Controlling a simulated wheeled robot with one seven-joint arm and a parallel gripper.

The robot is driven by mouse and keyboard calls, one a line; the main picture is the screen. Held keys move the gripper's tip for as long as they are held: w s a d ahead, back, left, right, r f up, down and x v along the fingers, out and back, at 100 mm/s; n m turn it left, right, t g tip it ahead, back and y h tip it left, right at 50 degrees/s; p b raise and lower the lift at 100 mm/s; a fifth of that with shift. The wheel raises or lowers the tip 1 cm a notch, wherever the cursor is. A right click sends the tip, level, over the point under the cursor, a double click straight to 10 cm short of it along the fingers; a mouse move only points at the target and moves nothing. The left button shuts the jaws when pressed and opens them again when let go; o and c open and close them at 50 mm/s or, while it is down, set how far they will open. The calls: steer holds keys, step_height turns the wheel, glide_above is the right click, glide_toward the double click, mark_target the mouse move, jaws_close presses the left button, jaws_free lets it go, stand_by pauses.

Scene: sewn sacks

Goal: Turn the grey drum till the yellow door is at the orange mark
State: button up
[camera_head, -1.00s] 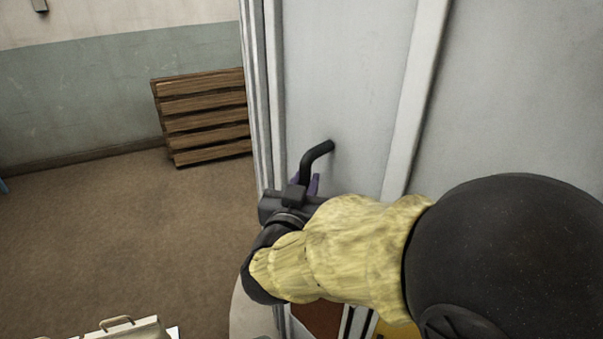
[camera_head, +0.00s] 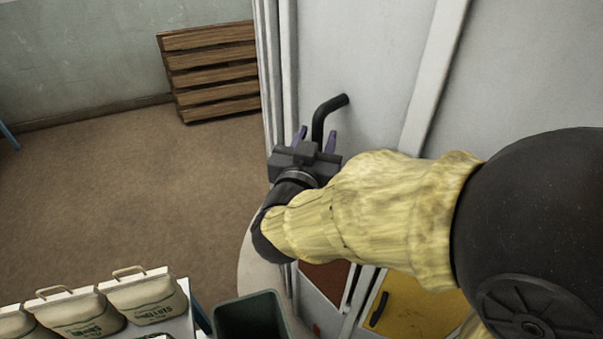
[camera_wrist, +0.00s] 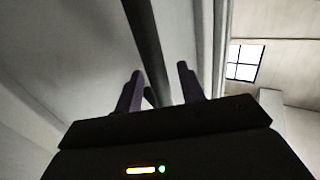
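The tall grey drum (camera_head: 375,60) fills the right half of the head view. A black bent bar handle (camera_head: 320,120) stands out from its side. My gripper (camera_head: 316,138) is at the handle's lower part, its two purple fingers spread. In the wrist view the handle (camera_wrist: 145,40) runs down between the fingers (camera_wrist: 160,88), with gaps showing on both sides. The yellow door (camera_head: 410,305) is low on the drum at the bottom right, partly hidden by my arm. A red-brown panel (camera_head: 326,279) is left of it. I cannot make out the orange mark.
A dark green bin (camera_head: 250,316) stands at the bottom centre. Several cream sacks (camera_head: 145,297) stand on a table at the bottom left. A stack of wooden slats (camera_head: 210,70) leans by the back wall. The brown floor (camera_head: 130,190) between is clear.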

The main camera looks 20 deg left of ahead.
steer(key=s+d+b, duration=0.2)
steer(key=s+b, duration=0.2)
steer(key=s, duration=1.2)
steer(key=shift+s+b, duration=0.3)
steer(key=shift+b, duration=0.05)
